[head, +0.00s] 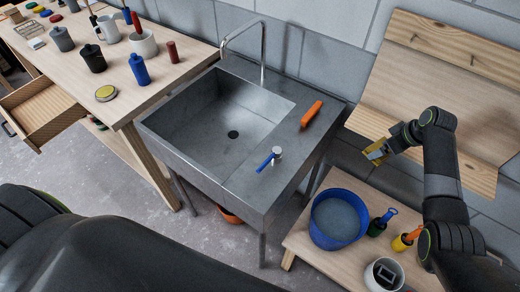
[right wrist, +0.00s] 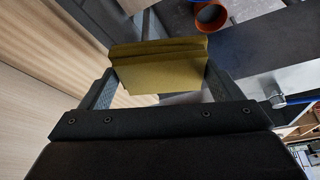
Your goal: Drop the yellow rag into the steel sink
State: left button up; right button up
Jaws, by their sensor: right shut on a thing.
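The steel sink (head: 185,155) stands in the middle of the head view, its basin empty, with a drain hole at the bottom. My right gripper (head: 378,152) is shut on the yellow rag (head: 374,157), to the right of the sink and above the low wooden bench. In the right wrist view the folded rag (right wrist: 160,67) sits between the two fingers of the right gripper (right wrist: 158,80). My left gripper is not in view.
An orange-handled tool (head: 311,114) and a blue-handled tool (head: 268,160) lie on the sink's right ledge. A tap (head: 263,50) rises behind the basin. A blue bucket (head: 318,234) stands on the low bench (head: 300,245). A workbench (head: 120,110) with pots and bottles is at left.

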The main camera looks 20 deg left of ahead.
aim_at(224, 151)
jog(key=i+u, duration=0.15)
jog(key=u, duration=0.25)
jog(key=i+l+u, duration=0.15)
jog(key=u, duration=0.25)
jog(key=i+l+u, duration=0.1)
jog(key=u, duration=0.3)
jog(key=l, duration=0.1)
